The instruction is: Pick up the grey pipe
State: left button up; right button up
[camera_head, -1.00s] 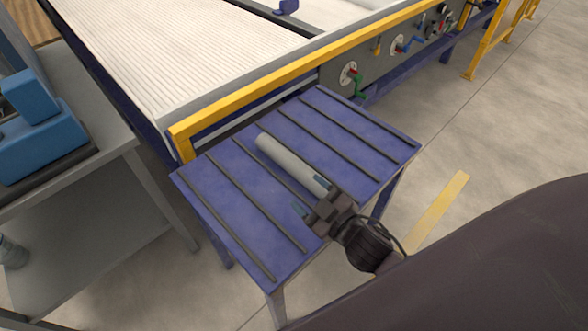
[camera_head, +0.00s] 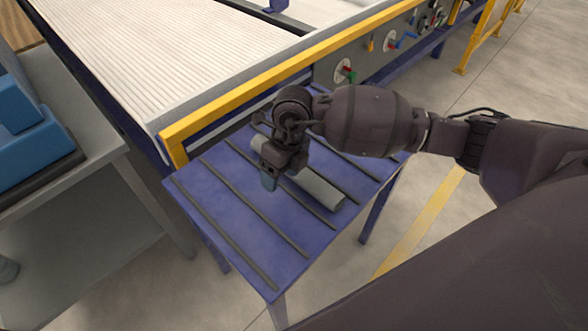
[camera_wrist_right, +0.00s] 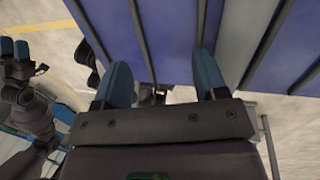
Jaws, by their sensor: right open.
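The grey pipe (camera_head: 319,189) lies on the blue slatted table (camera_head: 215,210) in the head view, with its middle hidden behind my right gripper. My right gripper (camera_head: 270,180) is over the pipe's left side; I cannot tell whether it touches. In the right wrist view its two blue-tipped fingers (camera_wrist_right: 161,78) are wide apart with nothing between them. A pale grey band beside the right-hand finger there may be the pipe. My left gripper (camera_wrist_right: 14,50) shows at that view's left edge, its blue fingertips apart and empty.
A conveyor (camera_head: 150,60) with a yellow rail (camera_head: 270,75) stands behind the table. A grey workbench (camera_head: 85,180) with a blue object (camera_head: 25,150) is at the left. Dark strips run across the table. Its front left part is clear.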

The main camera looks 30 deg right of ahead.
jog(key=w+d+h, duration=0.1)
jog(key=d, duration=0.1)
jog(key=w+d+r+h, duration=0.1)
jog(key=w+d+r+t+h, duration=0.1)
jog(key=d, duration=0.1)
jog(key=shift+w+d+r+m+h, duration=0.1)
jog(key=shift+w+d+m+h, duration=0.2)
jog(key=shift+w+d+h, duration=0.1)
jog(key=shift+d, duration=0.1)
jog(key=f, duration=0.3)
jog(key=f+b, duration=0.1)
jog(key=shift+w+d+f, duration=0.1)
jog(key=shift+d+f, duration=0.15)
jog(key=shift+f, duration=0.8)
notch_tip(320, 180, down, 4)
jog(key=shift+w+d+f+b, duration=0.1)
jog(key=shift+d+f+b, duration=0.1)
jog(key=shift+b, duration=0.6)
jog(key=shift+f, duration=0.1)
jog(key=c, duration=0.7)
jog(key=shift+c, duration=0.4)
